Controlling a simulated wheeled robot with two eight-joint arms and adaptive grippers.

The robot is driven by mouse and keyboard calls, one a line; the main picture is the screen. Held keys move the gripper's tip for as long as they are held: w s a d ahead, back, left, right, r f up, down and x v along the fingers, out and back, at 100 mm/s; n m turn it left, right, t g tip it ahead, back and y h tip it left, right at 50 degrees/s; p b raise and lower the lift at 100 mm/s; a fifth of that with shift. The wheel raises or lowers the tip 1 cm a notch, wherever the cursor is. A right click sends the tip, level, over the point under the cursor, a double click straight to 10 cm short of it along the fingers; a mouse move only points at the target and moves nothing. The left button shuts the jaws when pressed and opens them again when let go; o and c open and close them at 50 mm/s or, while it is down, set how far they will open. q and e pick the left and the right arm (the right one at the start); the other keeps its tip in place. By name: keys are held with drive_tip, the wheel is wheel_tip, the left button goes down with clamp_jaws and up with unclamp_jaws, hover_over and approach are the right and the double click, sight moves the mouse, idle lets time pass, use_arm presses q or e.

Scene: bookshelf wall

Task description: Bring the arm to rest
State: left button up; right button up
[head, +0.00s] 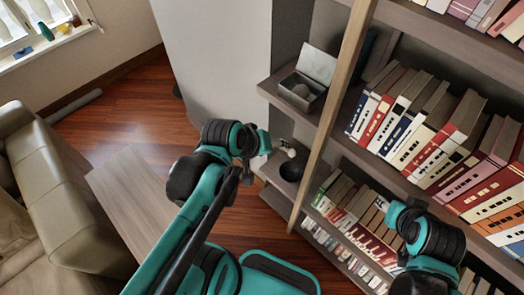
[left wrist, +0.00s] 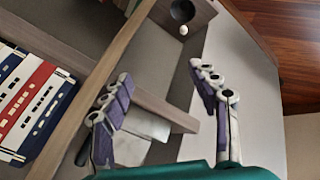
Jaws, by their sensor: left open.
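My left arm reaches up from the bottom of the head view, its teal and black wrist in front of the pale wall by the shelf. The left gripper (head: 266,146) is small and partly hidden behind its own wrist there. In the left wrist view the left gripper (left wrist: 157,94) shows two separated fingers with purple pads and nothing between them. My right arm shows at the lower right of the head view, in front of the books.
A bookshelf (head: 322,135) with rows of books (head: 418,120) fills the right side. An open grey box (head: 305,82) and a black round bowl (head: 291,171) stand on its left shelves. A wooden table (head: 128,196) and a beige sofa (head: 60,200) are at left, with bare floor (head: 130,115) beyond.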

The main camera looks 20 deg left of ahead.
use_arm(q)
drive_tip(key=m, duration=0.2)
drive_tip(key=s+a+m+y, duration=0.1)
drive_tip(key=m, duration=0.1)
drive_tip(key=s+m+y, duration=0.1)
drive_tip(key=shift+s+a+r+m+t, duration=0.1)
drive_tip(key=shift+s+a+m+t, duration=0.1)
drive_tip(key=shift+m+t, duration=0.15)
wheel_tip(320, 180, down, 6)
drive_tip(key=b, duration=0.5)
drive_tip(key=shift+r+b, duration=0.2)
drive_tip(key=shift+b, duration=0.1)
